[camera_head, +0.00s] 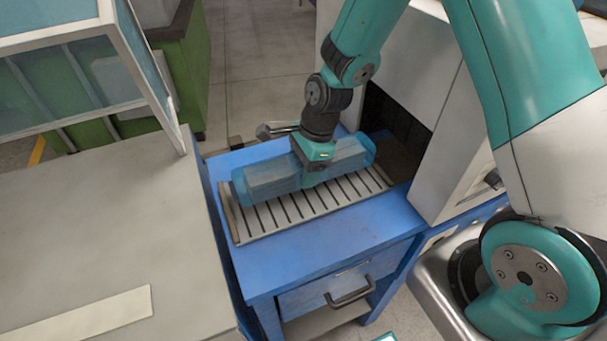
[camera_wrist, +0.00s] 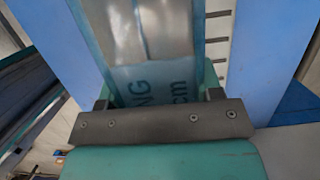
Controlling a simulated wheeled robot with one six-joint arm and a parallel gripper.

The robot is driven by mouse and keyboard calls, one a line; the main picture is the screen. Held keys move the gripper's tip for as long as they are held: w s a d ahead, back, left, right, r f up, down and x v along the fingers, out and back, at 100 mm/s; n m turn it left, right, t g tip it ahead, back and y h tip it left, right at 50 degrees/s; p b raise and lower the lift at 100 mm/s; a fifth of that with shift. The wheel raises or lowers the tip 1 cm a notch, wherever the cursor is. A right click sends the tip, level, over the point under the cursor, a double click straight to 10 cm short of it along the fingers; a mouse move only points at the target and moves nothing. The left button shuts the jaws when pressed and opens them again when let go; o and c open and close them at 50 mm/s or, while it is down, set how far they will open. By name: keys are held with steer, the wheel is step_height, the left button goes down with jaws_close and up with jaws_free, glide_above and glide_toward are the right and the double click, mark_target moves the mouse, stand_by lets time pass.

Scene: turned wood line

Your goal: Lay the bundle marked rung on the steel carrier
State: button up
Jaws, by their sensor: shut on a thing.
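A long bundle in clear blue wrap (camera_head: 268,178) lies lengthwise along the slatted steel carrier (camera_head: 262,222), at or just above its slats; I cannot tell if it touches them. My gripper (camera_head: 316,175) points down and is shut around the middle of the bundle. In the wrist view the bundle (camera_wrist: 150,35) runs away between the jaws of my gripper (camera_wrist: 160,100). Its printing shows "NG" and "cm"; the rest of the word is hidden by the gripper. The carrier's slats (camera_wrist: 217,45) show beside it.
The carrier sits on a blue cabinet (camera_head: 330,250) with a drawer and dark handle (camera_head: 350,292). A white machine (camera_head: 455,150) with a dark opening stands close on the right. A grey table (camera_head: 110,230) with a glazed frame (camera_head: 160,95) is on the left.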

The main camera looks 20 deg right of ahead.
steer(key=shift+f, duration=1.35)
steer(key=o, duration=1.3)
steer(key=shift+f, duration=0.1)
steer(key=b+v, duration=0.1)
steer(key=v, duration=1)
steer(key=shift+d+r, duration=0.15)
steer(key=shift+r, duration=0.15)
steer(key=s+a+r+n, duration=0.2)
steer(key=s+r+n, duration=0.2)
steer(key=s+n, duration=0.2)
steer(key=s+a+r+n, duration=0.3)
steer(key=s+n, duration=0.4)
steer(key=n, duration=0.3)
steer(key=s+a+r+n+y, duration=0.1)
steer(key=s+a+r+n, duration=0.1)
steer(key=s+r+n, duration=0.4)
steer(key=s+n, duration=0.1)
steer(key=n, duration=0.2)
steer(key=shift+a, duration=0.3)
